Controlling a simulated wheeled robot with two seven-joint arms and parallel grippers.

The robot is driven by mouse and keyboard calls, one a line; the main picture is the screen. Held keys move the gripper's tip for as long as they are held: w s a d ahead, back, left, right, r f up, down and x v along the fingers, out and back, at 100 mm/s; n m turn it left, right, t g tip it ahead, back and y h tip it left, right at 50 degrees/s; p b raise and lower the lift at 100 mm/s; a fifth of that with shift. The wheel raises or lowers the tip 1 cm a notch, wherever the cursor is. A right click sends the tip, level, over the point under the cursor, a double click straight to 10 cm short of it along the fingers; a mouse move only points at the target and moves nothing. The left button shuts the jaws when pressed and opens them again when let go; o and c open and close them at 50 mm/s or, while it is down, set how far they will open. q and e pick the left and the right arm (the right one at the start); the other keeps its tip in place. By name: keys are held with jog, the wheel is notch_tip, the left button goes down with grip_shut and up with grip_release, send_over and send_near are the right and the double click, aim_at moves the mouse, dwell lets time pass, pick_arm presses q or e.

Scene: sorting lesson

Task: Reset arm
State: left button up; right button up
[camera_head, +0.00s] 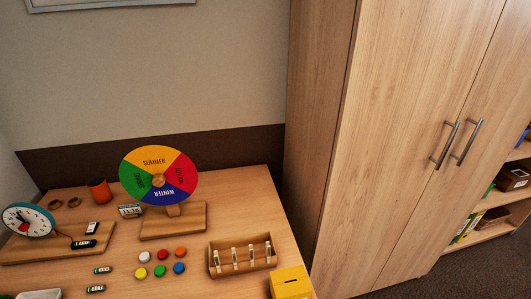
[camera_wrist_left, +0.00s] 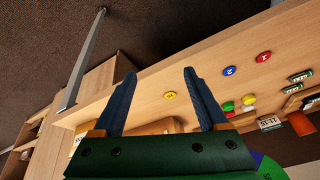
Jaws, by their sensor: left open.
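My left gripper (camera_wrist_left: 160,76) shows in the left wrist view. Its two dark blue fingers are spread wide with nothing held between them. They are over the wooden table (camera_wrist_left: 205,60), and a yellow disc (camera_wrist_left: 170,95) shows in the gap between them, apparently lying on the table below. A blue disc (camera_wrist_left: 229,71) and a red disc (camera_wrist_left: 263,56) lie to the right of the fingers. Neither arm shows in the head view, and my right gripper is not seen.
The table holds a season wheel (camera_head: 131,170), a toy clock (camera_head: 14,215), several coloured discs (camera_head: 160,271), a wooden rack (camera_head: 262,262), a yellow slotted box (camera_head: 291,282) and an orange cup (camera_head: 100,191). A tall cabinet (camera_head: 390,130) stands close on the right.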

pick_arm(q)
jog(key=s+d+f+g, duration=0.1)
jog(key=s+f, duration=0.1)
jog(key=f, duration=0.7)
jog(key=s+f+g, duration=0.1)
jog(key=s+f, duration=0.1)
jog(key=f, duration=0.7)
jog(key=s+a+f+g, duration=0.1)
jog(key=s+a+f, duration=0.1)
jog(key=s+f, duration=0.7)
jog(key=s, duration=0.3)
jog(key=shift+f, duration=0.15)
